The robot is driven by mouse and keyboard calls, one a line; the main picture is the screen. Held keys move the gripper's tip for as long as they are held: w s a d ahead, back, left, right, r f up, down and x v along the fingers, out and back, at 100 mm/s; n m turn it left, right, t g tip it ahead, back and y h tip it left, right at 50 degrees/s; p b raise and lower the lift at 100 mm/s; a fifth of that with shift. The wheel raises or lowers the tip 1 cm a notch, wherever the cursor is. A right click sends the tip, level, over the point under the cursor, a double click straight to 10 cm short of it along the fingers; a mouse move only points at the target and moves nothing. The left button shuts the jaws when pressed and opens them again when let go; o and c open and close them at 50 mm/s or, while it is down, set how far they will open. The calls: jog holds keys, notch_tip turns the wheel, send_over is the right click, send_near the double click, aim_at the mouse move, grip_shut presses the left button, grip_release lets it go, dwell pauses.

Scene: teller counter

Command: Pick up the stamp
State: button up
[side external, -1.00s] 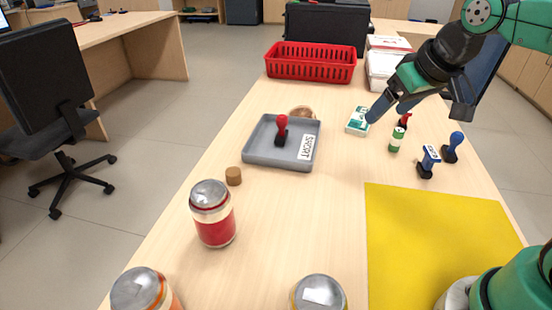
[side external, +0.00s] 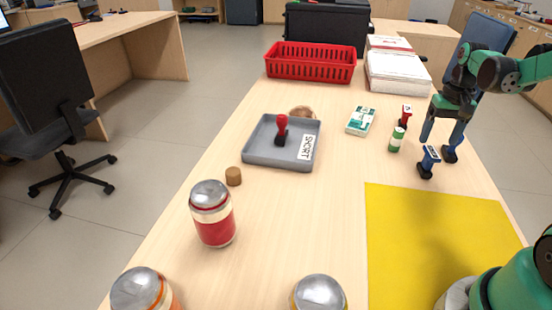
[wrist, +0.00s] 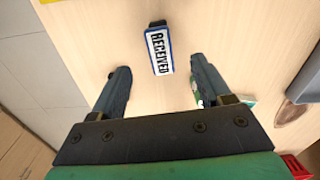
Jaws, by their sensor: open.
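My gripper (side external: 440,142) is open and empty, fingers down, just behind and above the stamp. Its two fingers (wrist: 160,75) are spread wide in the wrist view. A red stamp (side external: 405,113) stands farther back. Another red-handled stamp (side external: 281,128) stands in the grey tray (side external: 258,158).
A green-and-white bottle (side external: 397,140) and a green-white box (side external: 361,121) stand left of my gripper. The yellow mat (side external: 430,235) is bare. Cans (side external: 213,215), a cork (side external: 233,176), a red basket (side external: 310,64) and paper stacks (side external: 397,75) are farther off.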

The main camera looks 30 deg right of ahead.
aim_at(427, 164)
notch_tip(427, 164, down, 8)
jog(key=shift+f, duration=0.15)
grip_shut()
dwell(0.5)
